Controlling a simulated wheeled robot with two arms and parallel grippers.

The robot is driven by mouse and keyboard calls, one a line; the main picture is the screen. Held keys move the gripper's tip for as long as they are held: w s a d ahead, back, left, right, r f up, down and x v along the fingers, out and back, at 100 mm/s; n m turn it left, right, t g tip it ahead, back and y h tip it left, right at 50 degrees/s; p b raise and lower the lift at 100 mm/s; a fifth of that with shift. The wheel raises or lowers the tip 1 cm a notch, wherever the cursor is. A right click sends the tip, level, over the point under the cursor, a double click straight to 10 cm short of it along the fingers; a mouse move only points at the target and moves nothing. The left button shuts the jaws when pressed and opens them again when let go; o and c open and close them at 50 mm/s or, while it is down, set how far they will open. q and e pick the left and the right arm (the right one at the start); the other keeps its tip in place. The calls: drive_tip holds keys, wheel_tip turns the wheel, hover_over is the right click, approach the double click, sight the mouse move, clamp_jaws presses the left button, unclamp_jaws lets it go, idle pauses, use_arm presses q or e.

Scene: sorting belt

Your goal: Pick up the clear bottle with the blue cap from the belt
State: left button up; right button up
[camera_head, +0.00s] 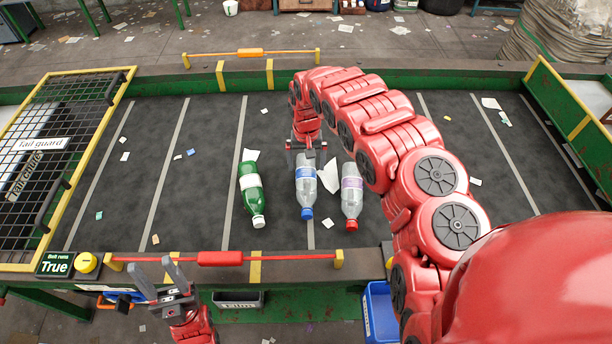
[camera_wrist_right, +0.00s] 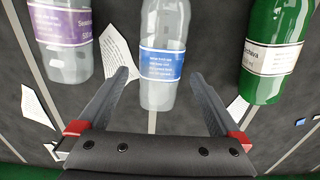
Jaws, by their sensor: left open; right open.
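The clear bottle with the blue cap (camera_head: 306,186) lies on the dark belt (camera_head: 190,215), its cap toward the front edge. It has a blue label, and it shows in the right wrist view (camera_wrist_right: 162,60) between my fingers' line. My right gripper (camera_head: 306,156) is open over the bottle's rear end. In the wrist view its fingertips (camera_wrist_right: 160,75) stand either side of the bottle, and no contact is visible. My left gripper (camera_head: 158,275) is open and empty in front of the belt's front edge.
A green bottle (camera_head: 251,192) lies to the left and a clear bottle with a red cap (camera_head: 351,195) to the right, both close by. Paper scraps lie around. A mesh tail guard (camera_head: 60,150) covers the belt's left end. A red bar (camera_head: 220,258) runs along the front edge.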

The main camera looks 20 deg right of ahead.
sight(306, 170)
drive_tip(key=shift+s+f, duration=0.1)
drive_tip(key=shift+f, duration=0.3)
drive_tip(key=shift+a+f+p, duration=0.1)
drive_tip(key=shift+f+p, duration=0.5)
drive_tip(key=shift+p, duration=0.1)
drive_tip(key=shift+f+p, duration=0.4)
drive_tip(key=shift+f, duration=0.4)
drive_tip(key=shift+w+f, duration=0.25)
drive_tip(key=shift+f, duration=0.95)
drive_tip(key=c, duration=1.2)
